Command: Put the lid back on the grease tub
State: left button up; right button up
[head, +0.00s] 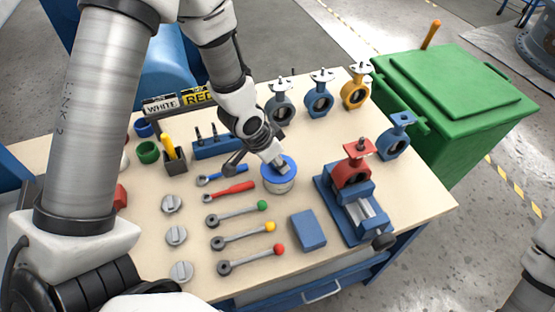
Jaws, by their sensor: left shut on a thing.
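The grease tub (278,186) is a short, light grey round tub near the middle of the bench. The blue lid (291,168) is over its top, roughly level and lined up with it. I cannot tell whether the lid is fully seated or a little above the rim. My left gripper (279,166) comes down from the upper left and is shut on the lid, covering part of its top. My right gripper is not in view.
A red and a blue wrench (222,176) lie just left of the tub. Levers with coloured knobs (240,238) and a blue block (308,231) are in front. A vise with a red valve (352,168) stands to the right. More valves (319,98) stand behind.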

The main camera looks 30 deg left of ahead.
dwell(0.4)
pick_arm(q)
jog(key=o, duration=1.4)
notch_tip(320, 180, up, 7)
jog(key=p, duration=0.7)
jog(key=shift+c, duration=0.3)
grip_shut()
jog(key=shift+f, duration=0.2)
